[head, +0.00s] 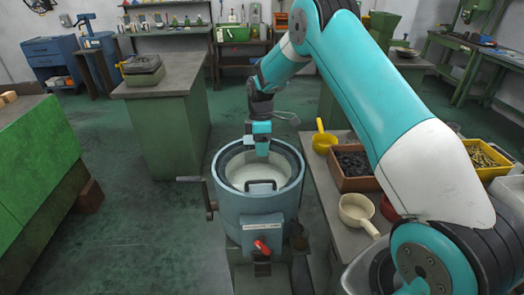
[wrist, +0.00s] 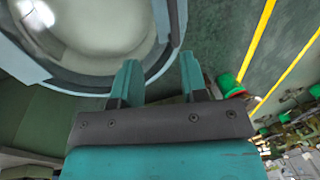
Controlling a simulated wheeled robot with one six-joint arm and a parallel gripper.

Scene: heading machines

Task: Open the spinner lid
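The spinner (head: 258,222) is a blue-grey round drum in the middle of the head view. I cannot tell for sure whether the pale surface is the lid or the inside. My gripper (head: 262,153) hangs over the back part of the rim in the head view. In the wrist view my gripper (wrist: 160,62) has its two fingers apart with nothing between them, beside the rim of the round top (wrist: 95,35).
A crank (head: 208,197) sticks out on the drum's left and a red knob (head: 262,247) sits on its front. At right a bench holds a yellow scoop (head: 321,143), a cream pan (head: 357,212) and bins (head: 352,163).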

